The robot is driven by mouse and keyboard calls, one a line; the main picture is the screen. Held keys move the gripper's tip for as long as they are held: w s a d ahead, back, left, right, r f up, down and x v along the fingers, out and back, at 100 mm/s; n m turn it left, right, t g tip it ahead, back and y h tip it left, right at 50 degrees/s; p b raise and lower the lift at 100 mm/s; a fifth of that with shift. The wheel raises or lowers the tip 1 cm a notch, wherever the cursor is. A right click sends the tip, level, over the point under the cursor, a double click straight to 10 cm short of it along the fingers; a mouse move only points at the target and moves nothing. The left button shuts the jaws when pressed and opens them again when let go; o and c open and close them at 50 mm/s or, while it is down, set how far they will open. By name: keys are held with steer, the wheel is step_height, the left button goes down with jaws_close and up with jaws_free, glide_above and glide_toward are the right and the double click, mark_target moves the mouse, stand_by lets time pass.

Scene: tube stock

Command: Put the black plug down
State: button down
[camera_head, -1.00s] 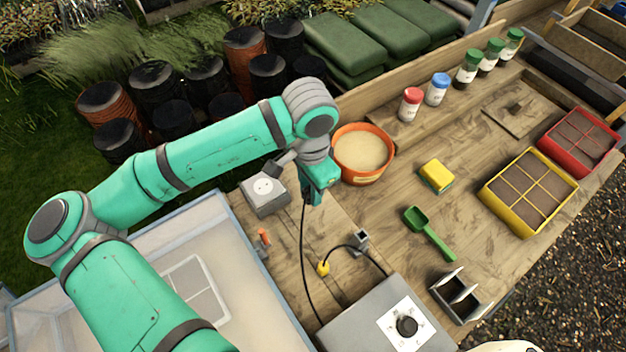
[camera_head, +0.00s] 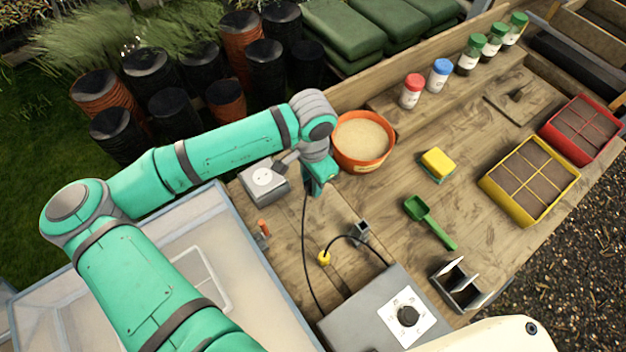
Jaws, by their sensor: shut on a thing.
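My gripper (camera_head: 314,191) is at the end of the green arm, over the wooden bench between the socket box and the orange tub. It is shut on the black plug, which is mostly hidden by the gripper. A black cable (camera_head: 305,235) runs down from the gripper to the grey box with a dial (camera_head: 372,322). The grey socket box (camera_head: 272,194) with a white round socket face stands just left of the gripper. A yellow plug (camera_head: 323,258) on a second black cable lies on the bench below the gripper, beside a small grey holder (camera_head: 361,231).
An orange tub (camera_head: 364,167) of pale material stands close right of the gripper. An orange-handled item (camera_head: 263,228) is near the translucent bin (camera_head: 215,240). A sponge (camera_head: 438,163), green scoop (camera_head: 430,222) and metal rack (camera_head: 460,287) are farther right. Bare bench (camera_head: 290,262) lies below the gripper.

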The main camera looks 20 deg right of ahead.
steer(key=shift+w+f, duration=0.1)
steer(key=shift+f, duration=0.55)
steer(key=c, duration=1.4)
jaws_free()
steer(key=shift+c, duration=0.2)
steer(key=shift+r, duration=0.15)
step_height(320, 180, up, 13)
steer(key=shift+w, duration=0.1)
